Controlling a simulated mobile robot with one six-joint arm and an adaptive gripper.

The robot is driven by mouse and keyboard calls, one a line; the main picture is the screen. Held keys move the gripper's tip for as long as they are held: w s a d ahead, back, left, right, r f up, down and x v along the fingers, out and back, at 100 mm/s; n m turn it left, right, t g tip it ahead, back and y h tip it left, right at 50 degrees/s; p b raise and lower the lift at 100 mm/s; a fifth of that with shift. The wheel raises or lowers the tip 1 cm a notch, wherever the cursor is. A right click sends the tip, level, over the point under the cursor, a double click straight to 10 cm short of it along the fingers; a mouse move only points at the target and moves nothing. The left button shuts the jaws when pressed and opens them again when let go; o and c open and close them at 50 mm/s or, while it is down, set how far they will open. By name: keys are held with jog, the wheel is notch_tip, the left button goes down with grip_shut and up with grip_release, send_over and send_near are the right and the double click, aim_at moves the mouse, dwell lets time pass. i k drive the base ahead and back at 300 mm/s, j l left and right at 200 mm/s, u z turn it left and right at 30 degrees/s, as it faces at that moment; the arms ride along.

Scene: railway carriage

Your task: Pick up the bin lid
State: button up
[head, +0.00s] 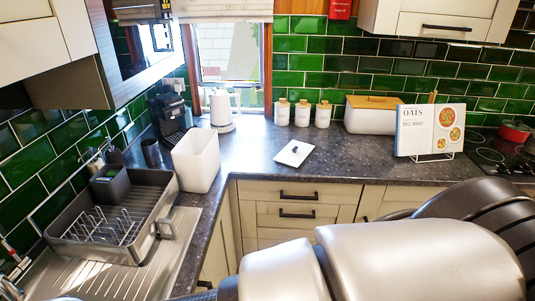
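A white flat square piece (289,158), which looks like the bin lid, lies on the dark worktop right of the bin. A small dark item or knob shows on its top; I cannot tell which. A white open-topped bin (196,164) stands upright on the worktop at the corner, apart from the lid. My silver and black arm fills the lower right foreground, with the lid beyond it. My gripper's fingers do not show, so I cannot see whether it holds anything.
A grey dish rack (70,243) stands at the left by the sink. A white jug or kettle (221,110), lidded canisters (302,115), a bread bin (368,118) and a cookbook on a stand (428,130) line the back. The worktop (255,158) around the lid is clear.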

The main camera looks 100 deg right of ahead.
aim_at(293, 154)
jog(key=z, duration=3.65)
